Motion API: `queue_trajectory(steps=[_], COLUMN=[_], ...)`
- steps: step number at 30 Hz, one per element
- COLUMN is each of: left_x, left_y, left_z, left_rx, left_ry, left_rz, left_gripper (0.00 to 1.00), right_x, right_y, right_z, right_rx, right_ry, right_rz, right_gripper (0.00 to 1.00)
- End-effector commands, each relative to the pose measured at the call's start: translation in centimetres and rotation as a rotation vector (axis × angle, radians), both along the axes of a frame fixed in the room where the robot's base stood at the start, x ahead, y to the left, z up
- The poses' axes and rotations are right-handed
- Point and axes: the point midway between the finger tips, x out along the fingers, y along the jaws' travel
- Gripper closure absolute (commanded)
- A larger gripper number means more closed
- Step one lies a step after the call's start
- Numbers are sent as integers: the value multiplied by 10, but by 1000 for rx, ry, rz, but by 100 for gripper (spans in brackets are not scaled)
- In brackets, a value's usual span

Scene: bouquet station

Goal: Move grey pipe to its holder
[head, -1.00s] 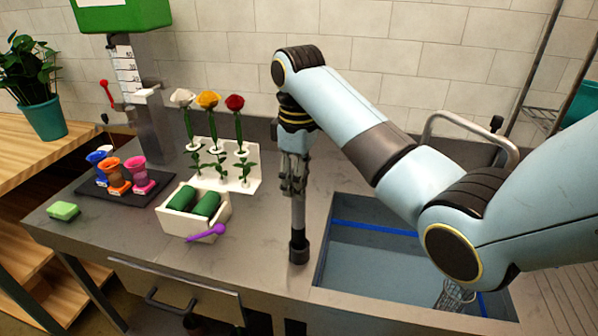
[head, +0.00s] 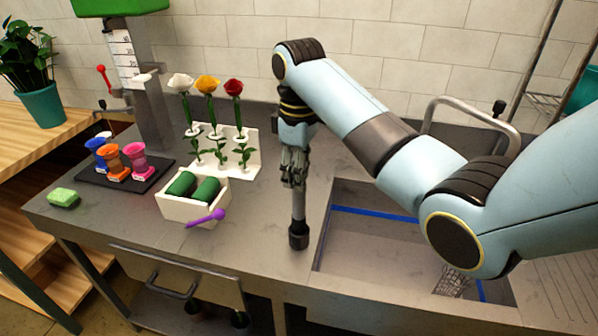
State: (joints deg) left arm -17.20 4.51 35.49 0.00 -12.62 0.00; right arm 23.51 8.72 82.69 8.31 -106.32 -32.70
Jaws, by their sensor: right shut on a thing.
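My right gripper (head: 294,172) points straight down over the counter, left of the sink. It is shut on the grey pipe (head: 298,204), which hangs upright below the fingers. A dark, wider piece (head: 298,237) sits at the pipe's lower end, at or just above the counter top; I cannot tell whether it touches or whether it is part of the pipe. I cannot make out a separate pipe holder. My left gripper is not in view.
The sink (head: 365,240) lies right of the pipe, with a faucet (head: 470,105) behind.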

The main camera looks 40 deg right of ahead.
Motion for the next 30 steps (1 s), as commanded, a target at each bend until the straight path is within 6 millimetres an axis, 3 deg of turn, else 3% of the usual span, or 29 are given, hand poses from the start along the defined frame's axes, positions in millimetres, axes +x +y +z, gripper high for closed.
queue_trajectory(steps=[9,30], left_x=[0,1], left_y=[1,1], left_z=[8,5], left_rx=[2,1], left_ry=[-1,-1], left_rz=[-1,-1], left_gripper=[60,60], right_x=[0,0], right_y=[0,0], right_z=[2,-9], right_rx=[1,0], right_ry=[-1,0], right_rz=[0,0], right_gripper=[100,100])
